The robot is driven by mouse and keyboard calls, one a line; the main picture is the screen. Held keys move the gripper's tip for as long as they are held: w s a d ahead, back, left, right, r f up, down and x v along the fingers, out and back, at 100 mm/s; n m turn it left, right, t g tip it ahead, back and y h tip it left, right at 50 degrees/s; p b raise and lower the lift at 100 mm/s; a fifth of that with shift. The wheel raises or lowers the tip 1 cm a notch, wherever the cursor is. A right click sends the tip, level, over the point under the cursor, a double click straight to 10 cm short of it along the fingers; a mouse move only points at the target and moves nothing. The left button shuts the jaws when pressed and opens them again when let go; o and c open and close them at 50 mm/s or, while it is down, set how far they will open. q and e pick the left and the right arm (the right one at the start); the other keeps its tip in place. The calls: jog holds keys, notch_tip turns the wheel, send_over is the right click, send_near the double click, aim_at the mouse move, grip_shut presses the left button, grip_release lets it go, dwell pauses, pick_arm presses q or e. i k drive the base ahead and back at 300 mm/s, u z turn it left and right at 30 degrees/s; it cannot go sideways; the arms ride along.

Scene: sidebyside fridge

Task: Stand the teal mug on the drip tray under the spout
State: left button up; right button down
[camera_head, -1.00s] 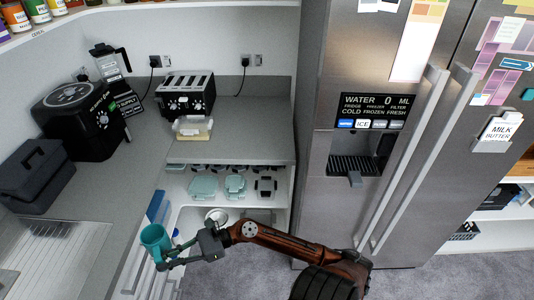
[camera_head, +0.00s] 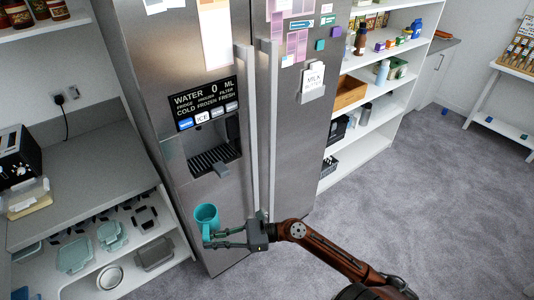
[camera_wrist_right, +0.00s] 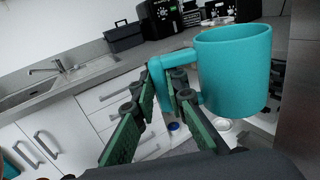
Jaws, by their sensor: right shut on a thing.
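The teal mug (camera_head: 206,215) is in my right gripper (camera_head: 216,237), in front of the fridge, lower than the dispenser recess and apart from it. In the right wrist view the fingers (camera_wrist_right: 167,88) are shut on the handle of the mug (camera_wrist_right: 240,72), and the mug looks about upright with its body right of the fingers. The drip tray (camera_head: 212,158) is a dark ribbed shelf at the bottom of the recess, and no cup stands on it. A dark part, probably the spout (camera_head: 232,128), shows in the recess above. My left gripper is not in view.
A grey tab (camera_head: 221,170) juts out at the tray's front. Long door handles (camera_head: 252,130) stand right of the dispenser. A counter (camera_head: 90,160) and a shelf with several containers (camera_head: 75,255) are at left. Carpet (camera_head: 430,190) is clear at right.

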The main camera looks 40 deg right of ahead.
aim_at(205, 166)
jog(key=z, duration=0.85)
jog(key=i, duration=0.3)
